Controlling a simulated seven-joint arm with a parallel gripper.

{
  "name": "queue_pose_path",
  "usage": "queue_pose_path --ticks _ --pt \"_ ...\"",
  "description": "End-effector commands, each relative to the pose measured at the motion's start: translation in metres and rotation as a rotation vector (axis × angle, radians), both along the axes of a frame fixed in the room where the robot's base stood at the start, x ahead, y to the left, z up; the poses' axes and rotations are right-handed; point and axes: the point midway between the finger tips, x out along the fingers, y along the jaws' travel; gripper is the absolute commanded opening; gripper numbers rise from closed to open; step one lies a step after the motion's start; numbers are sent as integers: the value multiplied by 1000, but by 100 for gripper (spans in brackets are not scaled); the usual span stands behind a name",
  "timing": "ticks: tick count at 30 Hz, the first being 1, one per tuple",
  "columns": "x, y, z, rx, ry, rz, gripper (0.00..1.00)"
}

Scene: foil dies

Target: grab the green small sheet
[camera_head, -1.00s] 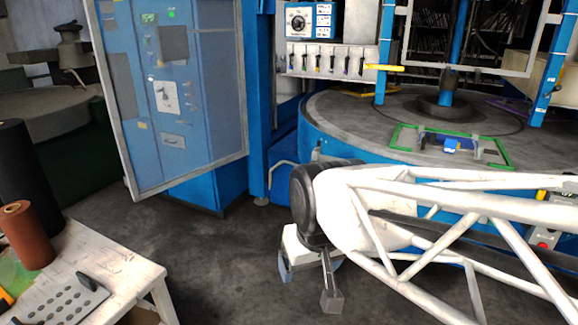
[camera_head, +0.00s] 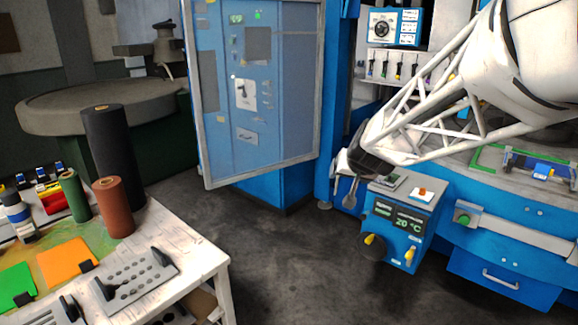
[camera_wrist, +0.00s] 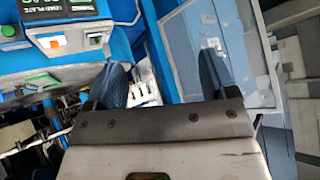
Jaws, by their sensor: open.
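The green small sheet (camera_head: 14,285) lies flat on the worktable at the lower left of the head view, partly cut off by the picture's left edge. A dark clip or tab sits at its lower right corner. My gripper (camera_head: 347,190) is far to the right of it, over the floor beside the blue machine. In the wrist view my gripper (camera_wrist: 163,78) shows two blue-grey fingers spread apart with nothing between them. The green sheet is not in the wrist view.
An orange sheet (camera_head: 67,258) lies right of the green one. A perforated metal plate (camera_head: 134,281), a brown roll (camera_head: 114,208), a green roll (camera_head: 75,197) and a tall black roll (camera_head: 112,155) are on the worktable (camera_head: 190,238). Open floor separates table and machine.

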Motion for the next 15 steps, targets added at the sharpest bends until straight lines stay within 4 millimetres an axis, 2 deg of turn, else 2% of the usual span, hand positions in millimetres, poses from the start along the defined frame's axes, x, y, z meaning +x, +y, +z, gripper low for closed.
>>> queue_pose_path --ticks 1,3,15 --pt "17 -6 -3 -1 -18 -19 79" --pt "38 -15 -6 -7 -48 -46 79" --pt "147 -76 -37 -65 -191 -224 79"
